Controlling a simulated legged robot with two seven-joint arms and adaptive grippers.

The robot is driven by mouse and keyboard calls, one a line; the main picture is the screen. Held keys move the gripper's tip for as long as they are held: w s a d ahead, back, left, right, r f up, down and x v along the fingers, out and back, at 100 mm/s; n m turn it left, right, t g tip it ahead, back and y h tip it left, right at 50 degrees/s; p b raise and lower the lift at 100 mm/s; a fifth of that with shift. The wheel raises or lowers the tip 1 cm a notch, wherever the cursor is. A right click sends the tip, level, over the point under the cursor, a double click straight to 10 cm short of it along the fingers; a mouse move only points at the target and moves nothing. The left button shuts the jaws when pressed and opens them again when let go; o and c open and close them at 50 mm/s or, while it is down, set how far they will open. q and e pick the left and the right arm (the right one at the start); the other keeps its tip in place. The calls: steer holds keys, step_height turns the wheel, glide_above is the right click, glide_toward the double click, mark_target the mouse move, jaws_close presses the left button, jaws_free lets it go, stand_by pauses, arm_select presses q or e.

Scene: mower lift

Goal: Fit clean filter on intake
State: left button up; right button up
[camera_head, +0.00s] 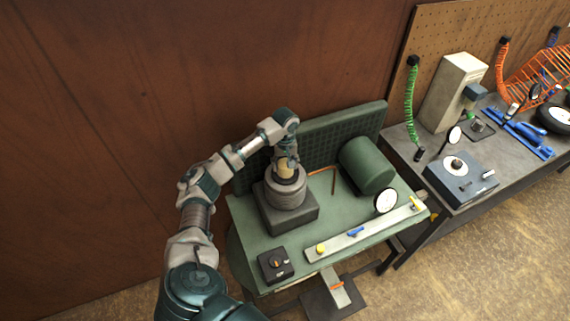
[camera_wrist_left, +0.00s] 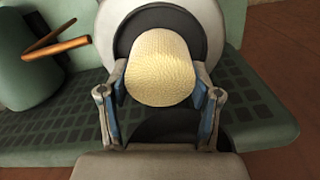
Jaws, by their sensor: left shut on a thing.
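The clean filter (camera_wrist_left: 160,68) is a cream, ribbed cylinder held between the two blue-padded fingers of my left gripper (camera_wrist_left: 163,95). In the head view the filter (camera_head: 287,165) shows just below the left gripper (camera_head: 286,156), over the intake. The intake (camera_head: 286,186) is a grey round housing on a dark square block on the green bench. In the left wrist view the filter is in front of the dark round opening of the intake (camera_wrist_left: 207,25). I cannot tell whether the filter is seated in it. My right gripper is out of view.
The green bench (camera_head: 316,231) also carries a green tank (camera_head: 367,165) with a copper pipe, a white dial gauge (camera_head: 386,201), a flat metal bar with valves (camera_head: 365,233) and a black knob box (camera_head: 276,264). A grey workbench (camera_head: 428,172) stands at right.

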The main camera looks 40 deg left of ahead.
mark_target(285, 162)
arm_select(q)
steer(key=o, duration=1.1)
steer(key=shift+r, duration=5.5)
steer(key=shift+f, duration=0.1)
